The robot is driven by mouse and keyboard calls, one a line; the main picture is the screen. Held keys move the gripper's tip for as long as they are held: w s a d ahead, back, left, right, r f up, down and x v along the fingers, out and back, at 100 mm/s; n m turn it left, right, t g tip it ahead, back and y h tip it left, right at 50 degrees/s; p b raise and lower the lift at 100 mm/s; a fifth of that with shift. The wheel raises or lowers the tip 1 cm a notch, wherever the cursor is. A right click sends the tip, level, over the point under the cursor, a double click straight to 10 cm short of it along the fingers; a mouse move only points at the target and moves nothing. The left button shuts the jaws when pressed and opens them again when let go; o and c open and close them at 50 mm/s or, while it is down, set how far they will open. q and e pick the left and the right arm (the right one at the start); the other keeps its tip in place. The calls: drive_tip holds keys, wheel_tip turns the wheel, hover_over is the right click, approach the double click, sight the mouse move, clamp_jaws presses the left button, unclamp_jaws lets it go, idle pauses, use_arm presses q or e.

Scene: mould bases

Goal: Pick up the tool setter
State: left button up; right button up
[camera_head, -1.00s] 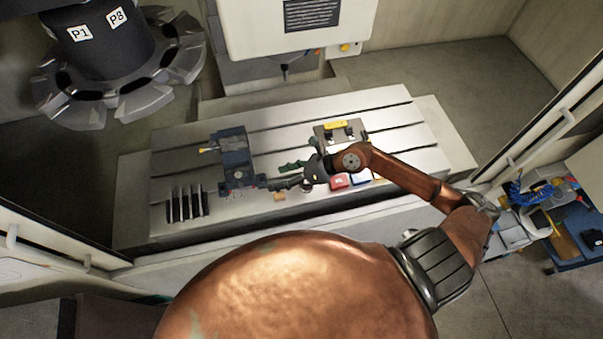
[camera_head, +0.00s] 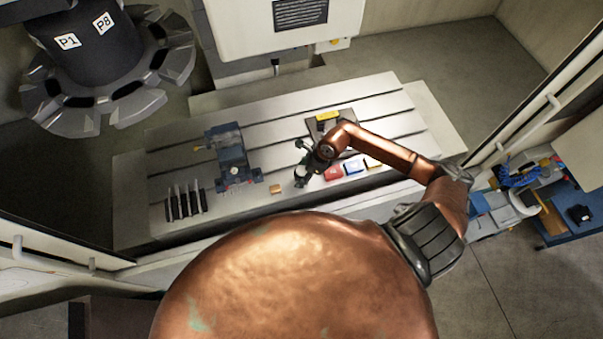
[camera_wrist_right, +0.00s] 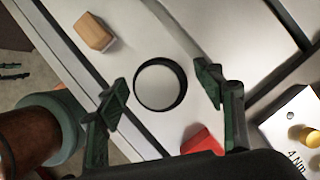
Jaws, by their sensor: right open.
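The tool setter (camera_wrist_right: 160,84) looks like a short round piece with a pale flat top and a dark rim, seen from above in the right wrist view. It stands on the slotted metal table (camera_head: 290,92). My right gripper (camera_wrist_right: 164,90) is open, with one green finger at each side of the tool setter in that view. I see no clear contact. In the head view the right gripper (camera_head: 303,170) points down over the table's front part, and it mostly hides the tool setter. My left gripper is not in view.
A wooden block (camera_head: 276,189) lies left of the gripper, and a red block (camera_head: 333,174) and a blue-white block (camera_head: 354,167) lie to its right. A blue vise (camera_head: 232,158) and several dark rods (camera_head: 186,201) stand further left. A yellow-topped fixture (camera_head: 327,116) is behind.

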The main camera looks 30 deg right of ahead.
drive_tip(key=shift+a+f, duration=0.1)
drive_tip(key=shift+f, duration=0.1)
drive_tip(key=shift+c, duration=0.6)
drive_tip(key=shift+w+r, duration=0.1)
clamp_jaws()
